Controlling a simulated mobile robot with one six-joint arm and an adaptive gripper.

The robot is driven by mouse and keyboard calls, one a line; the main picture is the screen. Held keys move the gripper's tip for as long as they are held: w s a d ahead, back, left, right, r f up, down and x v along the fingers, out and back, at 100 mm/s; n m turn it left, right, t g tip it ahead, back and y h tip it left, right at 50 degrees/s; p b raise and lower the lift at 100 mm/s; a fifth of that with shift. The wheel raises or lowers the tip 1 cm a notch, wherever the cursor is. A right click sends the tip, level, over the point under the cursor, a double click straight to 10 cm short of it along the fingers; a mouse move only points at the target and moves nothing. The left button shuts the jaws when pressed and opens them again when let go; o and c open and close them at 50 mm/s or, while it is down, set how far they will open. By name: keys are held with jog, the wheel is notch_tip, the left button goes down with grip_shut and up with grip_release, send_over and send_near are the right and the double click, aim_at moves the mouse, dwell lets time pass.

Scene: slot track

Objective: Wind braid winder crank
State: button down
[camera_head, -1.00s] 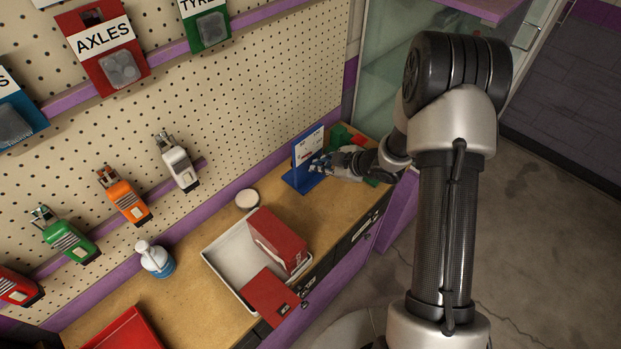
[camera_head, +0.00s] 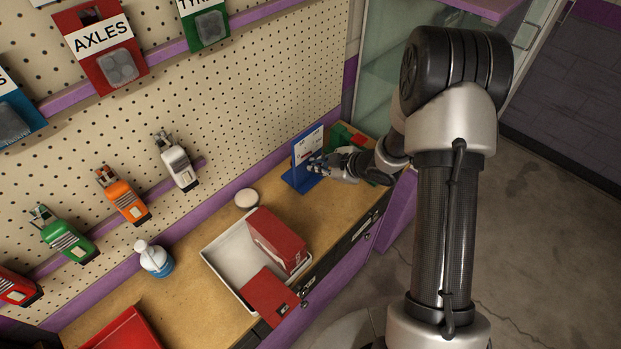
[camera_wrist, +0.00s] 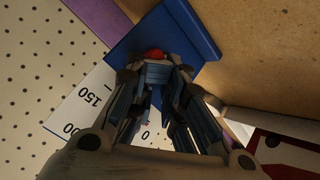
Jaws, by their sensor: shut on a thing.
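The braid winder (camera_head: 306,146) is a blue stand with a white scale face, upright at the far end of the bench. In the wrist view its blue base and back (camera_wrist: 190,30) and its white numbered face (camera_wrist: 85,100) fill the upper middle and left. My gripper (camera_head: 316,166) is at the front of the winder. In the wrist view my gripper (camera_wrist: 154,72) is shut on a small red part (camera_wrist: 154,54), seemingly the crank knob, which shows between the fingertips. The rest of the crank is hidden by the fingers.
A green and red item (camera_head: 345,137) stands just behind my gripper. A white tray (camera_head: 222,262) with red boxes, a round white lid (camera_head: 246,198) and a bottle (camera_head: 154,258) are nearer on the bench. The pegboard wall (camera_head: 250,100) runs close behind the winder.

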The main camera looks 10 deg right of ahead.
jog(key=shift+s+a, duration=0.25)
jog(key=shift+a, duration=0.2)
jog(key=shift+s+a+f, duration=0.1)
jog(key=shift+s+a+f+b, duration=0.15)
jog(key=shift+s+a+b, duration=0.15)
jog(key=shift+b, duration=0.2)
jog(key=shift+a, duration=0.1)
jog(key=shift+s+a+f+b, duration=0.2)
jog(key=shift+a+f+b, duration=0.15)
jog(key=shift+b, duration=0.2)
jog(key=shift+w+d+r, duration=0.1)
jog(key=shift+d, duration=0.05)
